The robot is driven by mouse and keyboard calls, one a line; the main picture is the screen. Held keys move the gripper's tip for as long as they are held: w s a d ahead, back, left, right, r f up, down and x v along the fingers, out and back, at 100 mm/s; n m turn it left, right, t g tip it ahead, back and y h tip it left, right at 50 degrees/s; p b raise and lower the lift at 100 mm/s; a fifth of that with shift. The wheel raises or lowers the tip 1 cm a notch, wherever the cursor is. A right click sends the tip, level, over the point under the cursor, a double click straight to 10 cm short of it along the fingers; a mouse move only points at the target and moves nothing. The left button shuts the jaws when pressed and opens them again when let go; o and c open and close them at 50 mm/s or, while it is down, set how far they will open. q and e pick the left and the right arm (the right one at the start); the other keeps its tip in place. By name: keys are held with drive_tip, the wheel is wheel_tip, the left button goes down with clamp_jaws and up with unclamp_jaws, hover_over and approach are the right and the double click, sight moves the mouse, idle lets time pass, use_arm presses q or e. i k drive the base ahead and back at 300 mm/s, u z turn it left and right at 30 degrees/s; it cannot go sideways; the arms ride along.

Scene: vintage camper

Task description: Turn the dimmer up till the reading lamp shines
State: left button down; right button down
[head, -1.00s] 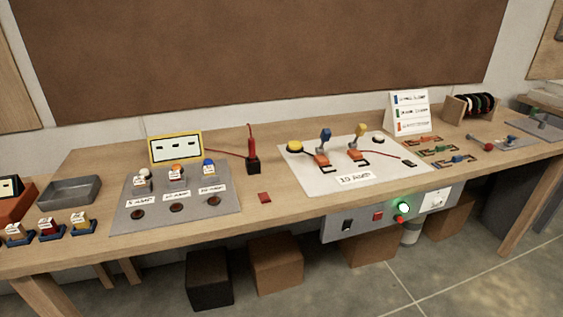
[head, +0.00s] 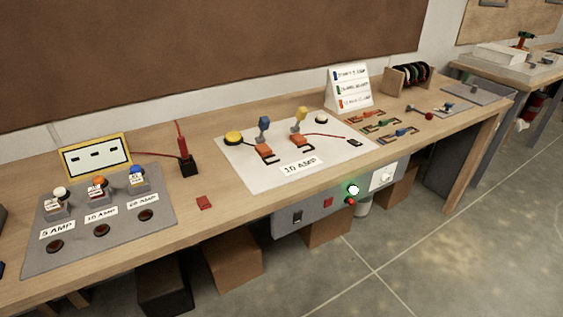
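A grey control panel (head: 312,218) hangs under the bench's front edge. On it are a black switch (head: 297,216), a red square button (head: 328,202), a glowing green light (head: 353,189), a small red knob (head: 350,201) and a white plate (head: 383,178) with a small round part. I cannot tell which of these, if any, is the dimmer. I cannot make out a reading lamp. Neither of my grippers is in view.
The wooden bench (head: 225,222) carries a grey board (head: 75,237) with labelled parts, a white mat (head: 235,160) with coloured connectors, a card stand (head: 350,90) and a spool rack (head: 392,85). Boxes (head: 232,252) stand underneath. The floor (head: 430,250) at right is clear.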

sight(385, 178)
drive_tip(key=z, duration=0.3)
drive_tip(key=k, duration=1)
drive_tip(key=z, duration=1.9)
drive_tip(key=i, duration=3.1)
drive_tip(key=u, duration=1.2)
drive_tip(key=i, duration=0.8)
drive_tip(key=u, duration=1.25)
drive_tip(key=i, duration=0.25)
drive_tip(key=u, duration=0.1)
